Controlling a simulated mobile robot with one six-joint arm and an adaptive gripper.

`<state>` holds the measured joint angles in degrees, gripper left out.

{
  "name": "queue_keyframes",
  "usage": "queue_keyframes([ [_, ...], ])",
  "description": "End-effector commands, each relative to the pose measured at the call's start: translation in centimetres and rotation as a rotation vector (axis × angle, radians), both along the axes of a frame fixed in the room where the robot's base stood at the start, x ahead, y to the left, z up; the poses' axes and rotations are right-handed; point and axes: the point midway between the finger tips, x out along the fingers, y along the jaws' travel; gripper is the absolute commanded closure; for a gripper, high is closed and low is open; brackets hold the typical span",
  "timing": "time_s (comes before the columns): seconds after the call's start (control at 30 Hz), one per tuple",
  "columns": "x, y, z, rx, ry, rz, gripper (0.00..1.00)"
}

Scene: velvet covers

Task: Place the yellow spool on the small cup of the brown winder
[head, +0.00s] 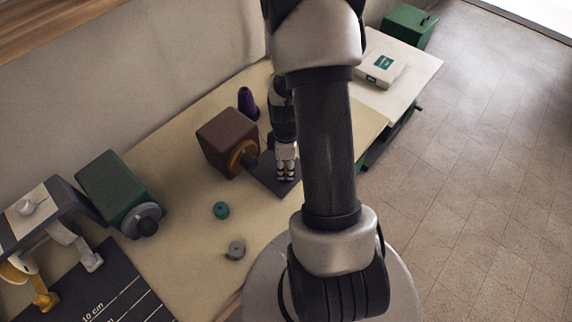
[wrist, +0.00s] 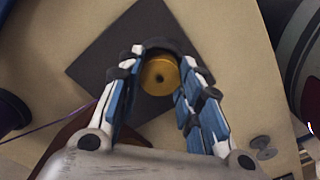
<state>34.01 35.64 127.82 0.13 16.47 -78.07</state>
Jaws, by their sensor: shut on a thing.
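The yellow spool (wrist: 160,74) sits between my fingertips in the wrist view, its round end with a dark centre hole showing. My gripper (wrist: 158,62) is shut on it, above or at a dark square mat (wrist: 110,50). In the head view my gripper (head: 286,174) points down over the dark mat (head: 266,176), just right of the brown winder (head: 219,138); the spool cannot be made out there. The winder is a brown box with an ochre ring and a dark cup (head: 249,159) on its right-hand face. Part of a brown shape shows low left in the wrist view.
A purple cone (head: 247,103) stands behind the winder. A green winder (head: 115,192) is at the left. A teal spool (head: 221,210) and a grey spool (head: 236,249) are on the table's open front part. A white box (head: 382,68) lies at the back right.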

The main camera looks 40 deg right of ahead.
Motion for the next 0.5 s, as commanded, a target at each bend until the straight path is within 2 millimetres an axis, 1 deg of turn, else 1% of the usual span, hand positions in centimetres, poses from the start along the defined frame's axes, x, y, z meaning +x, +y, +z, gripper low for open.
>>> queue_keyframes([
  [0.23, -0.1, 0.1, -1.1, 0.001, 0.001, 0.0, 0.77],
  [0.27, -0.1, 0.1, -1.2, 0.001, 0.003, 0.0, 0.79],
  [0.33, -0.1, 0.1, -1.4, 0.002, 0.003, 0.0, 0.78],
  [0.4, -0.2, 0.1, -1.4, 0.002, 0.003, 0.0, 0.81],
  [0.43, -0.2, 0.1, -1.4, 0.002, 0.003, 0.0, 0.61],
  [0.5, -0.2, 0.1, -1.5, 0.002, 0.003, 0.0, 0.56],
])
